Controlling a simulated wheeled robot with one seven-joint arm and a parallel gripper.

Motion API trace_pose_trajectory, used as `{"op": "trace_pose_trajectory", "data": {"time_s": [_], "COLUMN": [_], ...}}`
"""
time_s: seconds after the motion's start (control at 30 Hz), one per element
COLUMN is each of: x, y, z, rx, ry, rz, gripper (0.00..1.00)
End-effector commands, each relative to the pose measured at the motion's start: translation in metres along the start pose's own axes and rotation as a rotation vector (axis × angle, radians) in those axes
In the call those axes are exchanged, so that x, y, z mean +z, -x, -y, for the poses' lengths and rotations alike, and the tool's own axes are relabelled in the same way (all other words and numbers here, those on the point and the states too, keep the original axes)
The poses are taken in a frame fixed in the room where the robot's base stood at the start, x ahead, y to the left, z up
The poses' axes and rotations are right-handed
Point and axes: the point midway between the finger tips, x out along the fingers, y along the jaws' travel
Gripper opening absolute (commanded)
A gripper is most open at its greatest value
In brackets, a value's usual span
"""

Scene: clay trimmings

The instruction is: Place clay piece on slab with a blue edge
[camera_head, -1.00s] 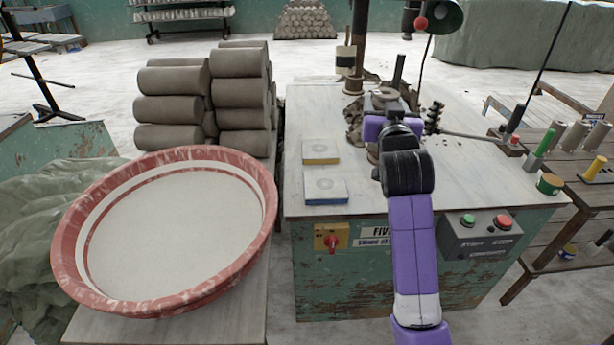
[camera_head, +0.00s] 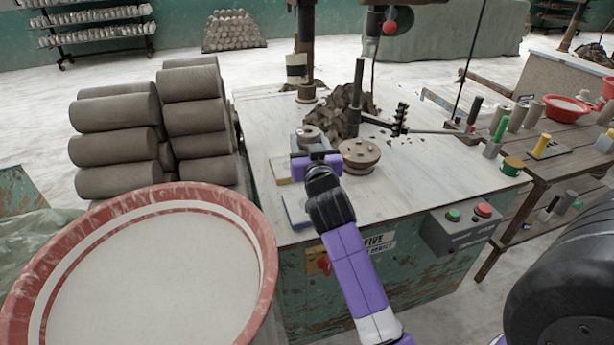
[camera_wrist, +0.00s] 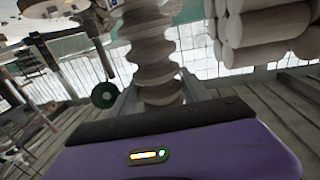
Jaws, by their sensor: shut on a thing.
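My gripper (camera_head: 309,143) is shut on a grey-brown clay piece (camera_head: 309,132) over the left part of the work table. In the wrist view the clay piece (camera_wrist: 148,45) is a tall ridged column between the fingers. A slab with a blue edge (camera_head: 296,212) lies near the table's front left corner, partly behind my arm. A slab with a yellow edge (camera_head: 279,172) lies behind it, partly hidden by my gripper. The clay piece appears beyond the blue-edged slab, nearer the yellow-edged one; its height above them is hard to tell.
A brown disc (camera_head: 359,155) and a heap of clay trimmings (camera_head: 347,112) are right of my gripper. A red-rimmed basin (camera_head: 262,235) stands left of the table, with stacked clay cylinders (camera_head: 117,148) behind. A button box (camera_head: 466,228) is on the table's front. The table's right part is largely clear.

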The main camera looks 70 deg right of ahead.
Motion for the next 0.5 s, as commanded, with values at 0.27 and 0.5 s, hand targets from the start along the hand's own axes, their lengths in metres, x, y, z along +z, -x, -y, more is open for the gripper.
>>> {"op": "trace_pose_trajectory", "data": {"time_s": [0.27, 0.5], "x": [0.048, 0.067], "y": [0.000, 0.000], "z": [0.000, 0.001], "rx": [-0.001, -0.002], "ry": [0.001, 0.001], "rz": [-0.004, -0.002], "gripper": [0.00, 0.00]}}
